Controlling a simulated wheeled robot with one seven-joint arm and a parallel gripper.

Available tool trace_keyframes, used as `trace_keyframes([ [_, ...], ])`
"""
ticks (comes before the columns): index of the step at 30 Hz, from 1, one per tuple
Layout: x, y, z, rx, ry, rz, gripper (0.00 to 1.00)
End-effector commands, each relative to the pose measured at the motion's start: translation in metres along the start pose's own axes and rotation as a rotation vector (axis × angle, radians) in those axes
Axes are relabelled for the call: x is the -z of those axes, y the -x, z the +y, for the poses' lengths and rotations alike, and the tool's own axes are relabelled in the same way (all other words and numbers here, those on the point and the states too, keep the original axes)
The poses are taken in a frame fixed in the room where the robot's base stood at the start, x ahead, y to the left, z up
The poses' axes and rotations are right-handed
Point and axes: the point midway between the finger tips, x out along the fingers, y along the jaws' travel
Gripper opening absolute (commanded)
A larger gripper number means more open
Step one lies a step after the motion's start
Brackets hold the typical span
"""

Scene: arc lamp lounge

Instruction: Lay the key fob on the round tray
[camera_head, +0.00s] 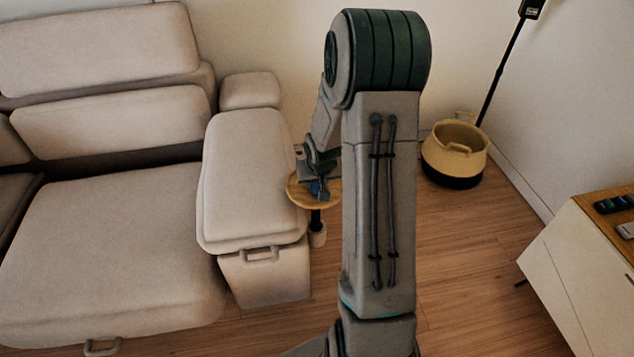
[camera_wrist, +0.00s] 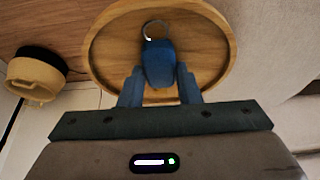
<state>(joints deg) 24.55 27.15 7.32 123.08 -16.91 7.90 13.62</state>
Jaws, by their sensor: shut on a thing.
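The key fob (camera_wrist: 158,64) is blue with a metal ring, and it shows between the fingers in the wrist view. My gripper (camera_wrist: 160,85) is shut on the fob. The round tray (camera_wrist: 108,52) is light wood with a raised rim, and the fob appears over its middle in the wrist view. I cannot tell whether the fob touches it. In the head view, my gripper (camera_head: 318,188) is at the round tray (camera_head: 297,194), which tops a small dark-stemmed stand beside the sofa arm. My arm hides the tray's right side there.
The beige sofa (camera_head: 110,240) and its arm (camera_head: 250,180) stand close on the tray's left. A two-tone basket (camera_head: 455,155) is on the floor at the back right. A white cabinet (camera_head: 580,270) with small items on its wooden top stands at far right. Wood floor is open between.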

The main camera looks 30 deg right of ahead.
Motion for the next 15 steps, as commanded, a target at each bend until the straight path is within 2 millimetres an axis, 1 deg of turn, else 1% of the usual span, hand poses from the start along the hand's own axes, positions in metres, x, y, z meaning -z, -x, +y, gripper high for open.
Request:
trace_keyframes([
  [5, 0.0009, 0.0012, 0.0002, 0.000, 0.000, 0.002, 0.08],
  [9, -0.0010, -0.0032, 0.0002, 0.000, 0.000, 0.002, 0.08],
  [10, -0.0006, -0.0022, 0.0002, 0.000, 0.000, 0.002, 0.36],
  [12, -0.0003, -0.0016, 0.0002, 0.000, 0.000, 0.002, 0.52],
  [15, -0.0004, -0.0015, 0.0003, 0.000, 0.000, 0.002, 0.52],
])
